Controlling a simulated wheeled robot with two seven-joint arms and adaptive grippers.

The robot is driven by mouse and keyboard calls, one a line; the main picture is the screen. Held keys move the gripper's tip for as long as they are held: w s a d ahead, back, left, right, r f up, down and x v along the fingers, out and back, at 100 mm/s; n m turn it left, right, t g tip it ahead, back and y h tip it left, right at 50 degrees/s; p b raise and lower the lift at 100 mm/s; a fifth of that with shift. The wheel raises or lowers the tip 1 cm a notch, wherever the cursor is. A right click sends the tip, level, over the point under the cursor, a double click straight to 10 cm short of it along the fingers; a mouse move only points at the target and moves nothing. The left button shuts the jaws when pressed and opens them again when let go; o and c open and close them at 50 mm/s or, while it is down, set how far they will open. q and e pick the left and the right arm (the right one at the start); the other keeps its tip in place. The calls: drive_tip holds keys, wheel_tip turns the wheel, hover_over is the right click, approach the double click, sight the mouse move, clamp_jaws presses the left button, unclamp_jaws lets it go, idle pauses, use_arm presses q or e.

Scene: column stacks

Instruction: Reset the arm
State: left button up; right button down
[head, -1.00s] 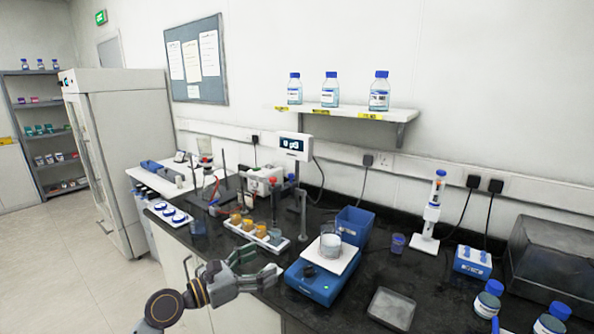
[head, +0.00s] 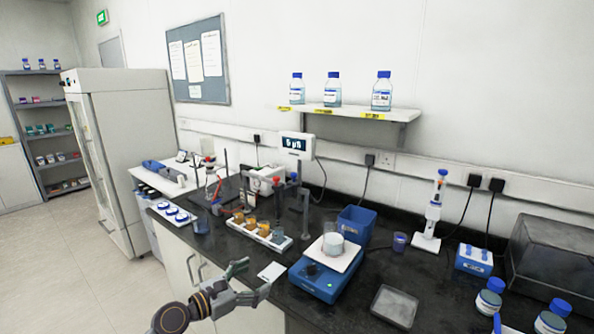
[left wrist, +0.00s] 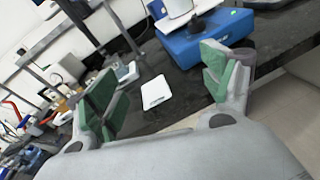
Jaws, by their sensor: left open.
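My left gripper (head: 252,277) is open and empty in the head view, low in front of the dark bench's front edge. In the left wrist view its two green-padded fingers (left wrist: 165,88) are spread wide, with nothing between the pads. A small white flat piece (head: 271,271) lies on the bench just beyond the fingertips, and it also shows in the left wrist view (left wrist: 156,92), apart from the fingers. My right gripper is in neither view.
A blue balance (head: 318,279) with a beaker (head: 333,243) stands right of the gripper. A white rack (head: 258,236) with several amber-filled containers stands behind. A grey tray (head: 394,306) lies right of the balance. The floor at left is clear.

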use_arm(q)
drive_tip(key=w+a+f+m+y, duration=0.2)
drive_tip(key=a+f+y, duration=0.15)
drive_tip(key=f, duration=0.95)
drive_tip(key=s+a+f+m+g+y, duration=0.1)
drive_tip(key=s+a+f+m+y, duration=0.2)
drive_tip(key=f, duration=0.7)
drive_tip(key=s+a+f+m+g+y, duration=0.15)
drive_tip(key=s+a+f, duration=0.25)
drive_tip(key=f, duration=0.6)
drive_tip(key=s+a+f+m+g+y, duration=0.1)
drive_tip(key=s+a+f+m, duration=0.25)
drive_tip(key=f, duration=0.75)
drive_tip(key=s+a+f+m+g+y, duration=0.1)
drive_tip(key=s+f+m, duration=0.4)
drive_tip(key=s, duration=0.9)
drive_tip(key=s+a+f+m+g+y, duration=0.1)
drive_tip(key=s+f+m, duration=0.5)
drive_tip(key=s+f, duration=0.6)
drive_tip(key=s+a+f+m+g+y, duration=0.1)
drive_tip(key=s+a+f+m+g, duration=0.2)
drive_tip(key=s, duration=1.4)
wheel_tip(320, 180, down, 5)
drive_tip(key=m+g, duration=0.2)
drive_tip(key=m, duration=0.1)
drive_tip(key=shift+f, duration=0.15)
drive_tip(key=shift+w, duration=0.1)
